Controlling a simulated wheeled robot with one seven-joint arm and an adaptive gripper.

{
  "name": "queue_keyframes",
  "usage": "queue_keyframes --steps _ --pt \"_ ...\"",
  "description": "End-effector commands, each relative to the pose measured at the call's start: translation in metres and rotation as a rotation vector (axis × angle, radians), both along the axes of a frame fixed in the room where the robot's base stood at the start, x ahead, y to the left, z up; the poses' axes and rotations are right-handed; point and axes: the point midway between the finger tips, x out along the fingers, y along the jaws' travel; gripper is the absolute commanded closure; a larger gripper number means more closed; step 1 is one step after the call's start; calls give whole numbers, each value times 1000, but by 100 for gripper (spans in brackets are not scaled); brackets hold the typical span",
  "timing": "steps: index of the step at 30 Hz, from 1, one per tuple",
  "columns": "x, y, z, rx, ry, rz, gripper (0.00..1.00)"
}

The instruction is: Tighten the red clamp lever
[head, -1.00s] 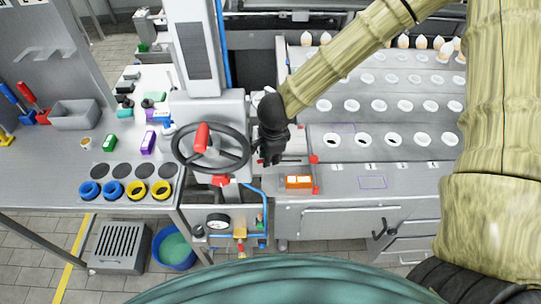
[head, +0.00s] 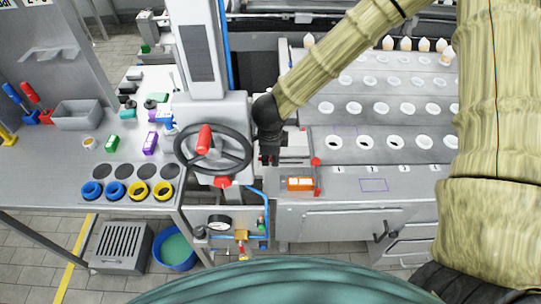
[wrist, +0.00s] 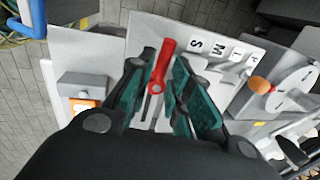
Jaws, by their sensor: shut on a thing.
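The red clamp lever (wrist: 162,62) shows in the wrist view, with its round pivot end low between my teal fingers and its handle pointing up. My gripper (wrist: 160,80) is shut on the lever, one finger on each side. In the head view my gripper (head: 270,157) is a dark shape just right of the black handwheel. There it hides the lever, so I cannot make out the lever's angle from that side.
The black handwheel (head: 213,150) with red grips stands close left of my gripper. An orange-labelled box (head: 300,184) and a red knob (head: 316,161) are to the right. A panel with several round holes (head: 380,107) lies further right.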

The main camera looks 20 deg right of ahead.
Motion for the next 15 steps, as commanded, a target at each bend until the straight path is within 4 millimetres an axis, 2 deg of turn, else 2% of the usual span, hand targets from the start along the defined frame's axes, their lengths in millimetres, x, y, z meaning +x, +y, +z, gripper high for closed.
queue_keyframes --steps 5,6,7,15 --pt "-3 0 -3 1 6 1 100" --pt "-3 0 -3 1 6 1 73" --pt "-3 0 -3 1 6 2 67" --pt "-1 0 -1 1 3 2 66"
